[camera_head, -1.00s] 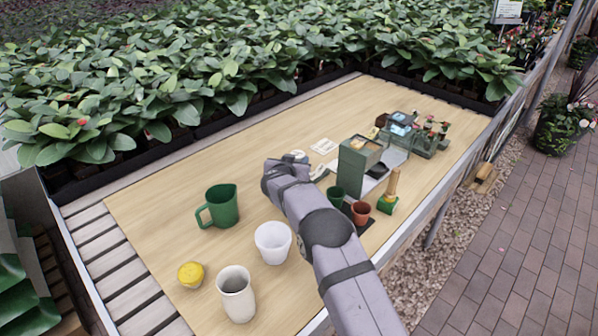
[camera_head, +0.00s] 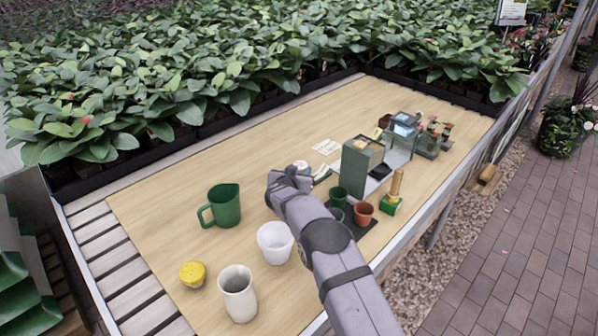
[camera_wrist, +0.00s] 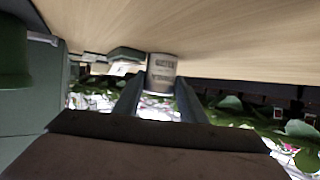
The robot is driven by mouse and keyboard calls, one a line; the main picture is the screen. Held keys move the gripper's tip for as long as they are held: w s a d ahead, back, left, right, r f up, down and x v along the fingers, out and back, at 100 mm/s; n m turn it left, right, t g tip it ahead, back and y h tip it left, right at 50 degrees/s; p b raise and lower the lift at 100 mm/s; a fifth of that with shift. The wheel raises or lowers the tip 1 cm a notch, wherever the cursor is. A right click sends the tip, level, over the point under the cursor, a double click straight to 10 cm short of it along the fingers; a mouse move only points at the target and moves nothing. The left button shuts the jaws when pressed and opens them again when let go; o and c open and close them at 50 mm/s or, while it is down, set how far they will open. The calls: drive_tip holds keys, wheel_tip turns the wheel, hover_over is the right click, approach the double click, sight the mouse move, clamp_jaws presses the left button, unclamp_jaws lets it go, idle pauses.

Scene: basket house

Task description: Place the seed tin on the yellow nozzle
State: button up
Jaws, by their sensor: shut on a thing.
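The seed tin (camera_wrist: 162,72) is a small pale grey cylinder with dark lettering. In the wrist view it sits between the two fingers of my gripper (camera_wrist: 160,97), which are shut on it. Whether it touches the table there is unclear. The yellow nozzle (camera_head: 192,272) is a short round yellow piece standing on the table at the front left in the head view. My gripper (camera_head: 291,180) is well to the right of and behind the nozzle. The wrist hides most of the fingers in the head view.
A green box (camera_head: 356,168) and small pots (camera_head: 363,213) are close on the right. The table's back left is clear.

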drive_tip(key=o, duration=1.1)
drive_tip(key=shift+f, duration=0.1)
drive_tip(key=shift+c, duration=0.2)
drive_tip(key=shift+r, duration=0.2)
drive_tip(key=shift+v, duration=0.85)
drive_tip(key=v, duration=0.2)
drive_tip(key=shift+s+a+r, duration=0.1)
drive_tip(key=shift+s+r, duration=0.05)
drive_tip(key=shift+s, duration=0.25)
wheel_tip(320, 180, up, 7)
drive_tip(key=shift+s+p, duration=0.2)
drive_tip(key=shift+p, duration=0.1)
drive_tip(key=shift+r, duration=0.1)
